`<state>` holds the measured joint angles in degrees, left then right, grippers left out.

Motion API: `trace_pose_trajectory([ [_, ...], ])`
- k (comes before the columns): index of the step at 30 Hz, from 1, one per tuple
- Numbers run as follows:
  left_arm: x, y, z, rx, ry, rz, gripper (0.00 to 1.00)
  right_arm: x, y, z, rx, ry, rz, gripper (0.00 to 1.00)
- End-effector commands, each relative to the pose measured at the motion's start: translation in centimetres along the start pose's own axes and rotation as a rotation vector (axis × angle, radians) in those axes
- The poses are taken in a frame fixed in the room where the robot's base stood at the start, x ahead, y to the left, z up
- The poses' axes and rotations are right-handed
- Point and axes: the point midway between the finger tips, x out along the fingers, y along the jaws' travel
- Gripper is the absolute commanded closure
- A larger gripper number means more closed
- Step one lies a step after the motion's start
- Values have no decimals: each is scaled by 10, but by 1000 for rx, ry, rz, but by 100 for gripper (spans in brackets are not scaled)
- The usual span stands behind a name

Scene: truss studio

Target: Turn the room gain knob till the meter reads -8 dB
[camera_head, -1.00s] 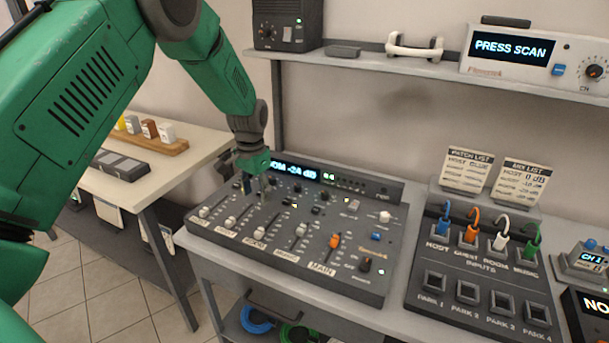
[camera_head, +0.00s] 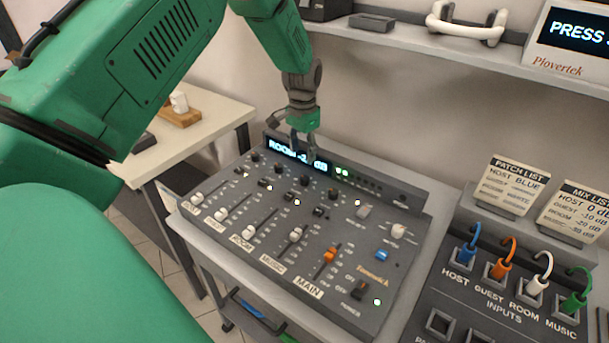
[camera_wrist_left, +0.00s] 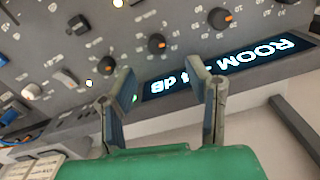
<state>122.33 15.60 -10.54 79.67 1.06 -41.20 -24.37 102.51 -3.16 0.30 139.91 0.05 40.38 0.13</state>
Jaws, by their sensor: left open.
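The grey mixing console (camera_head: 342,305) stands on a bench, with a row of dark gain knobs below its display. The room gain knob (camera_head: 305,181) appears to be the third from the left; it also shows in the left wrist view (camera_wrist_left: 157,43) with an orange mark. The meter display (camera_head: 283,148) reads "ROOM" and "dB" in pale letters; its number is partly hidden by a finger. It shows upside down in the left wrist view (camera_wrist_left: 262,55). My left gripper (camera_head: 303,154) is open and empty, fingers over the display near that knob, apart from it. My right gripper is out of view.
A patch panel (camera_head: 480,290) with coloured plugs stands to the right, with the patch list (camera_head: 508,187) and mix list (camera_head: 574,215) cards behind it. A shelf (camera_head: 410,50) runs above. Console sliders and the orange main fader (camera_head: 329,256) are in front of the gripper.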

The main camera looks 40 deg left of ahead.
Motion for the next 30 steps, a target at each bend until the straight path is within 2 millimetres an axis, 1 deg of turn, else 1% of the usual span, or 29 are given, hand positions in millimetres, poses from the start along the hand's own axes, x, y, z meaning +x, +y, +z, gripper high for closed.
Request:
trace_pose_trajectory([
  [1,12,1,0,1,-4,-1,56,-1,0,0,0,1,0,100],
  [6,49,0,1,2,-3,-1,56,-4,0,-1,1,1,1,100],
  [9,67,-2,2,1,0,2,56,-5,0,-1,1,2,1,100],
  [12,81,-3,1,1,0,2,56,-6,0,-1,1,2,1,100],
  [15,90,-3,1,1,1,2,56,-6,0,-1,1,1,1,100],
  [18,94,-3,1,1,1,2,56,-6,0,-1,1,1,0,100],
  [26,94,0,0,2,1,0,56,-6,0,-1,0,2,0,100],
  [27,94,0,0,2,1,-1,63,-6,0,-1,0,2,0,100],
  [28,94,0,0,2,1,-1,73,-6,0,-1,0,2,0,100],
  [29,94,0,0,2,1,-1,84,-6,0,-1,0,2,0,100],
  [30,94,0,0,2,1,-1,98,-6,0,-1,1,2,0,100],
])
